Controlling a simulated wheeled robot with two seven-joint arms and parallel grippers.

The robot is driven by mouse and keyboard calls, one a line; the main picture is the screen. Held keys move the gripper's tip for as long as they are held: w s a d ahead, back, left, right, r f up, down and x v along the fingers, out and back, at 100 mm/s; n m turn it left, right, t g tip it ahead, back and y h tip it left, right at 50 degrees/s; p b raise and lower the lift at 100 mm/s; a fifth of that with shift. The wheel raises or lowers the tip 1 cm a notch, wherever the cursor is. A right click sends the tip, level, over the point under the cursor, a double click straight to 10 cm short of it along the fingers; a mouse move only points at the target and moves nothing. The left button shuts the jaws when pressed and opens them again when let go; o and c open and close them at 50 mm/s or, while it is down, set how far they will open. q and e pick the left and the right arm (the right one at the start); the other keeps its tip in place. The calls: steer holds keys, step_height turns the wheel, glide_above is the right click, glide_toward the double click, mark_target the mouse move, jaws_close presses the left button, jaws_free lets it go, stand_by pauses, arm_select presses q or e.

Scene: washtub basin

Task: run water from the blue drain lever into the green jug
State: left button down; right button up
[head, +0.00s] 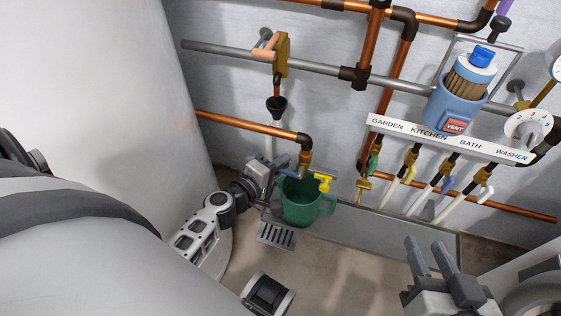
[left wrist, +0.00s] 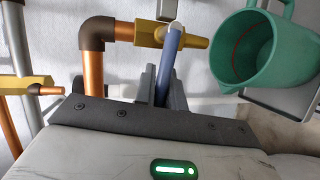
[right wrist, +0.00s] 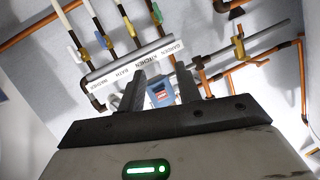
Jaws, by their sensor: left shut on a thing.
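The green jug (head: 302,208) stands upright by the wall, under the end of a copper pipe with a brass valve (head: 305,160). In the left wrist view the jug (left wrist: 250,50) is at the upper right, with a red line inside. The blue drain lever (left wrist: 173,45) sits by the brass valve body (left wrist: 195,42). My left gripper (left wrist: 163,82) is shut on this lever; in the head view it (head: 281,180) is beside the jug's left rim. My right gripper (head: 431,252) is open and empty at the lower right. I see no water stream.
A slotted grey grate (head: 277,236) lies in front of the jug. A yellow tap part (head: 322,182) is above the jug's right rim. Labelled valves hang under a white sign (head: 450,140) at the right. A blue container (head: 457,103) stands above it.

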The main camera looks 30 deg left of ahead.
step_height(320, 180, down, 4)
steer(key=d+g+h+p, duration=0.2)
steer(key=g+p, duration=0.1)
steer(key=p, duration=0.3)
arm_select(q)
steer(key=shift+w+d+r+m+g+y+p, duration=0.15)
steer(key=shift+r+m+g+y+p, duration=0.25)
steer(key=shift+r+m+y+p, duration=0.45)
steer(key=shift+d+r+m+g+y+p, duration=0.25)
steer(key=shift+r+m+g+y+p, duration=0.15)
steer(key=shift+m, duration=0.75)
arm_select(e)
steer(key=shift+m+t, duration=0.4)
steer(key=shift+s+d+r, duration=0.15)
steer(key=shift+d+r, duration=0.05)
steer(key=shift+r, duration=0.45)
steer(key=shift+s+d+r, duration=0.15)
steer(key=shift+s+r, duration=0.05)
steer(key=shift+r, duration=0.5)
steer(key=shift+s+d+r, duration=0.15)
steer(key=shift+d+r, duration=0.05)
steer(key=shift+r, duration=0.45)
arm_select(q)
steer(key=c, duration=1.5)
jaws_free()
arm_select(e)
steer(key=shift+r, duration=0.1)
